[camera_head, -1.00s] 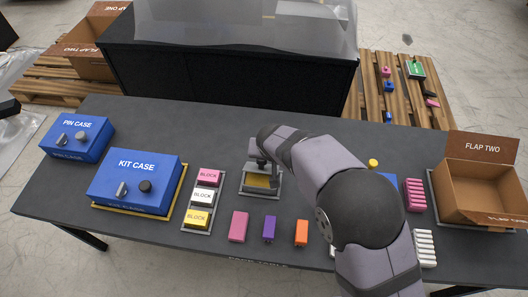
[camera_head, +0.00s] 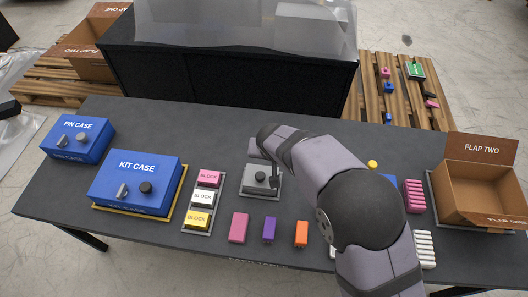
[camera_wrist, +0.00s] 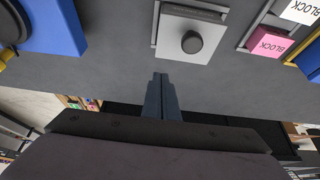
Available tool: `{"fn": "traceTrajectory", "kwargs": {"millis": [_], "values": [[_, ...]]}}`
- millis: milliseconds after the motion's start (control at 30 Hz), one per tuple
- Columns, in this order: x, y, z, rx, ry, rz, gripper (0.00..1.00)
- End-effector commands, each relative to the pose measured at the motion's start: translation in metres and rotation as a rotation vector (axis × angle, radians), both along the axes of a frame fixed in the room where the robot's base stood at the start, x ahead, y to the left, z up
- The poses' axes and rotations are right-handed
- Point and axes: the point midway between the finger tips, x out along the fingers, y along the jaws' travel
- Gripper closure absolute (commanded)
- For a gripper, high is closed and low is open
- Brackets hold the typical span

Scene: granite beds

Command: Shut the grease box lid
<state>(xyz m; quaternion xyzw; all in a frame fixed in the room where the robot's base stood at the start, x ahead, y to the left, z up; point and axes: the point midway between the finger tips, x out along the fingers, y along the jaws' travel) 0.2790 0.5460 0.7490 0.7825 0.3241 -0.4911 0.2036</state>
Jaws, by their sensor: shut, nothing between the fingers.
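The grease box (camera_head: 260,181) is a small grey box on a grey base plate in the middle of the table. Its lid lies flat over the top, with a dark round knob in the middle; no yellow inside shows. In the wrist view the lid (camera_wrist: 172,45) and its knob are at the top of the picture. My gripper (camera_wrist: 159,78) is shut and empty, its fingertips just short of the box and apart from it in that view. In the head view my arm hides the fingertips.
Pink, white and yellow blocks (camera_head: 202,197) stand in a rack left of the box. The blue kit case (camera_head: 135,180) is further left. Loose pink, purple and orange pieces (camera_head: 269,230) lie in front. A cardboard box (camera_head: 480,190) is at the right.

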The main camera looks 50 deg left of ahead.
Motion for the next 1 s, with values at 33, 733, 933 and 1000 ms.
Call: {"fn": "traceTrajectory", "kwargs": {"millis": [33, 733, 933, 1000], "values": [[0.0, 0.0, 0.007, 0.001, -0.001, 0.0, 1.0], [0.0, 0.0, 0.069, 0.0, 0.0, -0.001, 1.0], [0.0, 0.0, 0.073, 0.001, 0.001, 0.0, 1.0], [0.0, 0.0, 0.073, 0.0, 0.0, -0.001, 1.0]]}}
